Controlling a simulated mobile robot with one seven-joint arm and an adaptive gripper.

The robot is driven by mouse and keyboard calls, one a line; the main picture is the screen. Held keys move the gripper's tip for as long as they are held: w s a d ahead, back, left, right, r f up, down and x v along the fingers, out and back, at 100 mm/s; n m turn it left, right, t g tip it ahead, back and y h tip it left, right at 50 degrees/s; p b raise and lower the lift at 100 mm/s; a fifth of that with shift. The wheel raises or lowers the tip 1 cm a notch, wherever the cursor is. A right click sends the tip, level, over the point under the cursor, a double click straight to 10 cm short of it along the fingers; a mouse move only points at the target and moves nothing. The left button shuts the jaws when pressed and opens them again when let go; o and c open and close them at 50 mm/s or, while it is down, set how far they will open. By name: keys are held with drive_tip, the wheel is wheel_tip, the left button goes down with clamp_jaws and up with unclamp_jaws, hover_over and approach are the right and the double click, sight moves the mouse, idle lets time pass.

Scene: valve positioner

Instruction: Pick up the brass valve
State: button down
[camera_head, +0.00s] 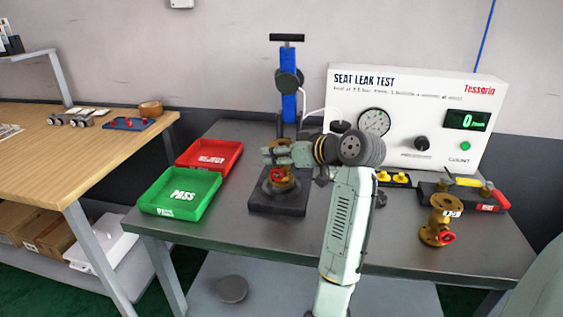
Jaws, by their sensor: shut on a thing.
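A brass valve (283,184) with a red handwheel or port stands on the dark base of the blue clamp fixture (289,95). My gripper (272,153) reaches in from the right and is shut on the top of this valve. My fingers hide the valve's upper part. I cannot tell whether the valve is clear of the base.
A green PASS tray (180,211) and a red REJECT tray (209,144) stand at the left. The white SEAT LEAK TEST box (400,85) stands behind my arm. A tool with red and yellow handles (493,196) lies at the right.

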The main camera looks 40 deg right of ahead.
drive_tip(key=shift+r, duration=0.35)
